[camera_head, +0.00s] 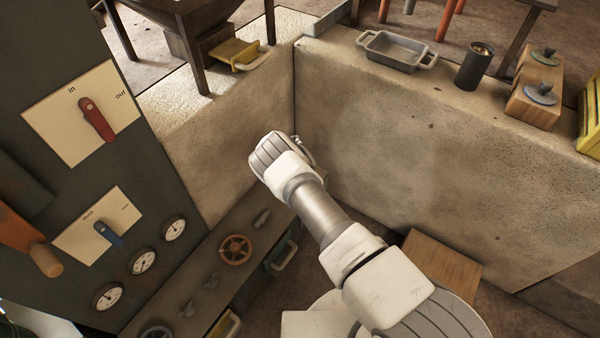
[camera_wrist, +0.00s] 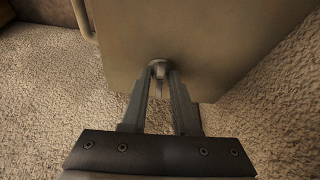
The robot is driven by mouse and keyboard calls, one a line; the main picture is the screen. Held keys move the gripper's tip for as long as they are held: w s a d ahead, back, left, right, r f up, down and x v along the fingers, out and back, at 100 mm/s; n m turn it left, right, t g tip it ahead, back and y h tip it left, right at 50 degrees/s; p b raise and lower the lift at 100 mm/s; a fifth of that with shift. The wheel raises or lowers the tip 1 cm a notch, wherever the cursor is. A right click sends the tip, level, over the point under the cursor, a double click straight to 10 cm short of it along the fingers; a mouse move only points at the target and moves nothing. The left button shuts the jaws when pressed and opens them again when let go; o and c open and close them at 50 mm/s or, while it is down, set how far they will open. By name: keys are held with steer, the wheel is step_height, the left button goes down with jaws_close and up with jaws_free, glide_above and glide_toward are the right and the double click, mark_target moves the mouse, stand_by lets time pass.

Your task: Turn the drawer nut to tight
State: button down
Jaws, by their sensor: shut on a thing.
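In the wrist view my gripper (camera_wrist: 157,88) has its two fingers closed around a small, rounded metal nut (camera_wrist: 157,68). The nut sits at the lower edge of a flat beige panel (camera_wrist: 195,40), which looks like a drawer front. A pale handle (camera_wrist: 82,18) shows at the panel's left. The fingers cover the nut's sides, and no tight or loose mark can be made out. In the head view my arm reaches down into the corner between two stone walls; the fingertips, the nut and the drawer are hidden there.
Rough stone walls (camera_head: 430,150) stand close on the right of my arm. On the left is a dark panel with a red lever (camera_head: 97,120), a blue lever (camera_head: 108,233) and gauges (camera_head: 143,261). A low bench carries an orange handwheel (camera_head: 235,250). A tray (camera_head: 397,50) rests on the wall.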

steer(key=shift+m, duration=0.6)
steer(key=c, duration=0.7)
jaws_free()
steer(key=p+v, duration=0.2)
steer(key=v, duration=0.3)
steer(key=p+v, duration=0.2)
steer(key=v, duration=0.4)
steer(key=p+v, duration=0.3)
steer(key=v, duration=0.3)
steer(key=shift+w+a+r, duration=0.15)
steer(key=shift+a, duration=0.15)
